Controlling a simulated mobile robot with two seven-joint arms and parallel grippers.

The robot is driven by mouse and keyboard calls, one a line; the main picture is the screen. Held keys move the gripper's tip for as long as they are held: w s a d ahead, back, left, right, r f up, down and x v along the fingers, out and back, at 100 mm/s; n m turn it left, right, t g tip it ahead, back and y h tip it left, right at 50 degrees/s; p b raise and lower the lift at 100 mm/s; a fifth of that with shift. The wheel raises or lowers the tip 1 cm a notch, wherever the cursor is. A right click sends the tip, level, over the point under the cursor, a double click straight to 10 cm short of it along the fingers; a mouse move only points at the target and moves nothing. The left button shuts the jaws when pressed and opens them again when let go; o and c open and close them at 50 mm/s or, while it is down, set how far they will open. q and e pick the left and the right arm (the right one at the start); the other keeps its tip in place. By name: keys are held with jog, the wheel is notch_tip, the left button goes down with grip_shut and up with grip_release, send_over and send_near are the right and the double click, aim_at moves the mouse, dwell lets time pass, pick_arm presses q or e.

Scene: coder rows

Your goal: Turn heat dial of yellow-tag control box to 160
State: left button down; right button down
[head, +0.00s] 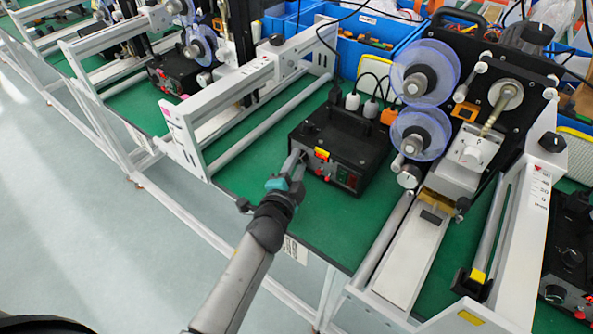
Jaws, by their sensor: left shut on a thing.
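The yellow-tag control box (355,138) is a black box on the green bench top, near the middle of the head view. Its yellow tag (322,153) is on the front face, with red buttons and a small display (346,180) beside it. My left gripper (299,158) reaches in from below and is shut at the left end of that front face. It is shut on the heat dial, which the fingers hide, so its setting cannot be read. My right gripper is not in view.
A coder machine with clear blue reels (425,72) stands right of the box. Another black control box (568,245) is at the right edge. A white frame rail (235,85) runs on the left. Blue bins (365,45) stand behind, and cables rise from the box's rear.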

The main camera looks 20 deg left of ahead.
pick_arm(q)
jog(key=shift+d+m+t+b, duration=0.1)
jog(key=shift+m+t+b, duration=0.2)
jog(key=shift+m+b, duration=0.25)
jog(key=c, duration=0.8)
grip_release()
jog(key=shift+c, duration=0.2)
